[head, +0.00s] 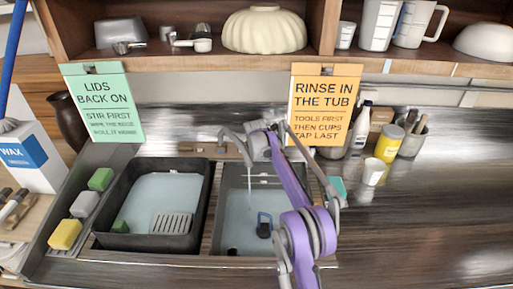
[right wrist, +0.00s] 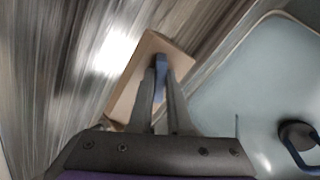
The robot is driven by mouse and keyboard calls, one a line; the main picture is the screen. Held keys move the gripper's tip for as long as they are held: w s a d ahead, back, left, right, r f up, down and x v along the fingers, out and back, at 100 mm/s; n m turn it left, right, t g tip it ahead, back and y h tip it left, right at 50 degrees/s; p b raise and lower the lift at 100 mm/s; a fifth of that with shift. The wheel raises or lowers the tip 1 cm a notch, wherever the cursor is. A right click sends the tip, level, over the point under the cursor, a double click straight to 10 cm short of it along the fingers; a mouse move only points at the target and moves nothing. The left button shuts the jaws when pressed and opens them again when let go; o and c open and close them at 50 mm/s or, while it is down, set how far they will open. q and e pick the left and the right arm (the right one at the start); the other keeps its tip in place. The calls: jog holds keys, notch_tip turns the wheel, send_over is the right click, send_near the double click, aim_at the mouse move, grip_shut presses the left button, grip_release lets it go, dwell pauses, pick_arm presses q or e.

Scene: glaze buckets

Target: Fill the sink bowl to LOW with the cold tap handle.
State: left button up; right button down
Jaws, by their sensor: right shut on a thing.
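The sink bowl (head: 238,236) is the right-hand basin and holds clear, pale blue water. A thin stream (head: 250,176) falls into it from the grey tap spout (head: 232,140). A dark plug-like piece with a blue loop (head: 264,226) sits in the bowl. My right gripper (right wrist: 160,82) is shut on the blue cold tap handle (right wrist: 160,64), which stands on a wooden block (right wrist: 133,73). In the head view my right gripper (head: 264,142) is at the back of the bowl and hides the handle. I cannot make out a LOW mark. My left gripper is out of view.
A dark tub (head: 108,213) with water and a rack stands left of the bowl. Sponges (head: 82,205) line its left side. A green sign (head: 103,103) and an orange sign (head: 325,104) stand behind. Bottles and a yellow tin (head: 389,144) are back right; the right counter is mostly clear.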

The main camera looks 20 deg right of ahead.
jog(key=shift+n, duration=2.3)
jog(key=shift+p, duration=0.3)
jog(key=c, duration=0.9)
grip_release()
jog(key=shift+o, duration=0.2)
jog(key=b+v, duration=0.1)
jog(key=v, duration=0.9)
jog(key=shift+r, duration=0.4)
jog(key=shift+s+a, duration=0.1)
jog(key=shift+s, duration=0.05)
